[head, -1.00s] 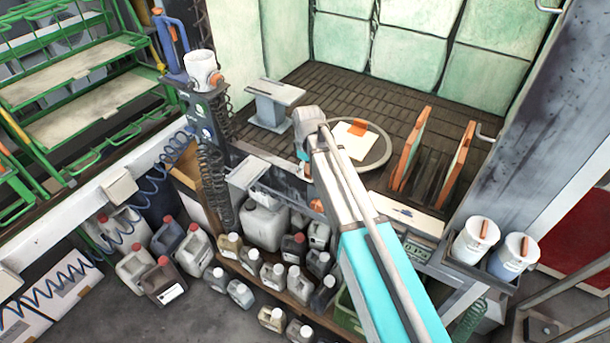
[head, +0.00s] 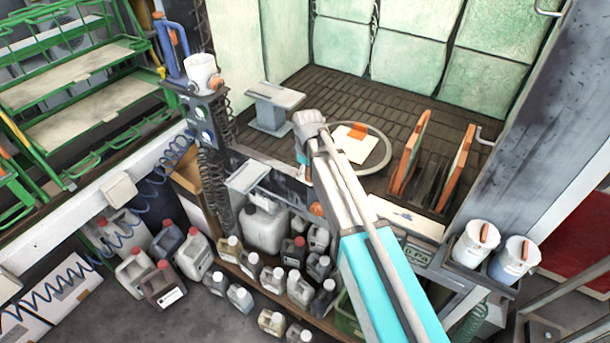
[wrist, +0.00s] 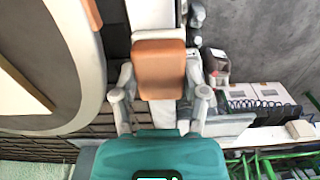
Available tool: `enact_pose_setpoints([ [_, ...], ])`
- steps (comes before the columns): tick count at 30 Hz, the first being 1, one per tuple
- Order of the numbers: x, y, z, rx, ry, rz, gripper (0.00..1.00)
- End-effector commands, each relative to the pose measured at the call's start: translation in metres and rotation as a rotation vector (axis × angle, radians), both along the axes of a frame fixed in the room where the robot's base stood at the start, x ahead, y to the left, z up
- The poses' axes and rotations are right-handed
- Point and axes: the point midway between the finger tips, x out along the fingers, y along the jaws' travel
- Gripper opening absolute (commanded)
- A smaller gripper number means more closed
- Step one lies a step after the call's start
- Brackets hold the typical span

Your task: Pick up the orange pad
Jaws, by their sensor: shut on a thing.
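In the wrist view, my gripper (wrist: 160,85) is shut on the orange pad (wrist: 160,68), a flat rounded rectangle with a finger against each side. The pad is in front of a pale strip at the bench edge; I cannot tell whether it touches it. A separate orange piece (head: 357,130) lies on a white square (head: 354,146) on the round ring plate (head: 384,160).
Orange-edged upright panels (head: 410,155) stand right of the plate. A grey stand (head: 272,103) is left of it. Two white tubs (head: 475,243) sit at the bench's right front. Several jugs (head: 264,230) fill the shelf and floor below. A coiled blue hose (head: 110,240) hangs at left.

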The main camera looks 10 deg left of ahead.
Motion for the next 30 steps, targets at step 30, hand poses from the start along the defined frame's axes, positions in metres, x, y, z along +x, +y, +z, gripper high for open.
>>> enact_pose_setpoints([
  [30, -0.014, -0.008, 0.052, 0.000, 0.001, 0.002, 0.11],
])
